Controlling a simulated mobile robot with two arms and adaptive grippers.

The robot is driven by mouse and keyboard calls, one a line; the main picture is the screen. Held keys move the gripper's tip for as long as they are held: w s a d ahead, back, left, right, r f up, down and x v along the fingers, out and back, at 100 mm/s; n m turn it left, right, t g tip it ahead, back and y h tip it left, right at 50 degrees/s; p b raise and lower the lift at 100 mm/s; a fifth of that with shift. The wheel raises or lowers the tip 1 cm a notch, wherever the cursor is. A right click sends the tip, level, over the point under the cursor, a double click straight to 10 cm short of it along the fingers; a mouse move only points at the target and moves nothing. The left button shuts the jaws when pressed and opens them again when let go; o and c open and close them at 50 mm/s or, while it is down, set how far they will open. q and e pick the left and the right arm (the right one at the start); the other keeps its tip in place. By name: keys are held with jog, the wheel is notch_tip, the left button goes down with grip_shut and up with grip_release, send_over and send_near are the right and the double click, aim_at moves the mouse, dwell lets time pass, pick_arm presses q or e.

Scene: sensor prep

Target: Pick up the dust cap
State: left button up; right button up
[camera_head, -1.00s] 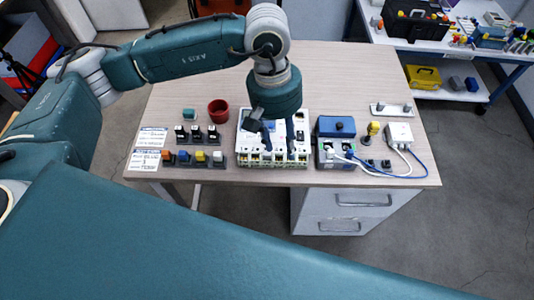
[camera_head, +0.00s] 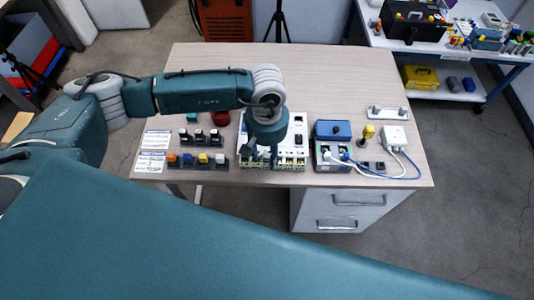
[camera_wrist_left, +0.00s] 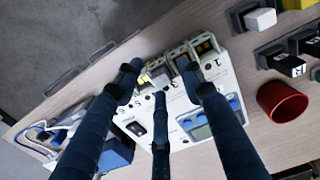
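A small white piece (camera_wrist_left: 158,76), which may be the dust cap, sits at one of the ports along the edge of the white panel (camera_wrist_left: 218,72) in the left wrist view. My left gripper (camera_wrist_left: 158,84) has its dark fingers spread around it, with gaps visible at the sides. In the head view my left gripper (camera_head: 262,156) points down over the left front part of the panel (camera_head: 296,140) and hides part of it. The cap cannot be made out there. My right gripper is in neither view.
A red cup (camera_head: 220,118) stands left of the panel, near two rows of small coloured blocks. A blue-topped box (camera_head: 333,130) and a cabled white box (camera_head: 394,136) stand to the right. The table's back (camera_head: 330,70) is clear.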

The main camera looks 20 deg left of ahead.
pick_arm(q)
jog(key=shift+f, duration=0.2)
jog(key=c, duration=0.8)
jog(key=shift+r, duration=0.1)
